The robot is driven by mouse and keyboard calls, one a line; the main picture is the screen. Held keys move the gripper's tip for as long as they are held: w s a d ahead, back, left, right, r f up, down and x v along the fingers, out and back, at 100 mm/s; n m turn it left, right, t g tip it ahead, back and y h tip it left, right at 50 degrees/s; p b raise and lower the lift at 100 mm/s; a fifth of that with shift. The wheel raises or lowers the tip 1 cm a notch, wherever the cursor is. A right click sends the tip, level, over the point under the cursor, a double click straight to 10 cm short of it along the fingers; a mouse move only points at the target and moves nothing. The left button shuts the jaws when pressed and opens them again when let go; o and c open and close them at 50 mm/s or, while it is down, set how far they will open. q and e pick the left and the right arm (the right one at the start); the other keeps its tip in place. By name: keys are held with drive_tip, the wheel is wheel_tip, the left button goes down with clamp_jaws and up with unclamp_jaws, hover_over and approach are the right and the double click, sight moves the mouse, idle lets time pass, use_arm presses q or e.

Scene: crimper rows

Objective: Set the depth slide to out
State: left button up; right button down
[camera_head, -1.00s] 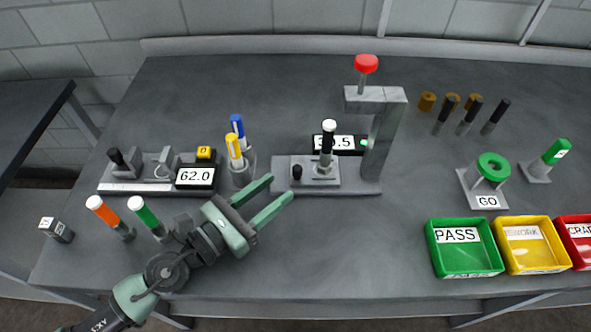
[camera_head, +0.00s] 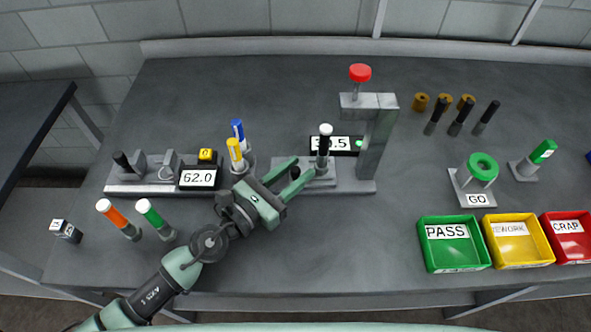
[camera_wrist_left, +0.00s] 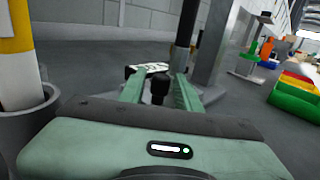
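The press (camera_head: 368,140) has a grey upright, a red-topped plunger (camera_head: 360,73) and a flat base (camera_head: 360,186). A small black knob (camera_head: 295,172), which I take for the depth slide's, stands at the left of the base. In the left wrist view the knob (camera_wrist_left: 160,86) is upright between my fingers, with a gap to each side. My left gripper (camera_head: 307,166) is open, its fingers reaching over the base around the knob. A white-capped black rod (camera_head: 324,145) stands just beyond the fingertips. My right gripper is not in view.
A gauge reading 62.0 (camera_head: 198,177) is farther left. Orange (camera_head: 112,213) and green (camera_head: 150,213) markers stand near the forearm. Green (camera_head: 452,262), yellow and red bins are at right.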

use_arm(q)
clamp_jaws()
idle(1.2)
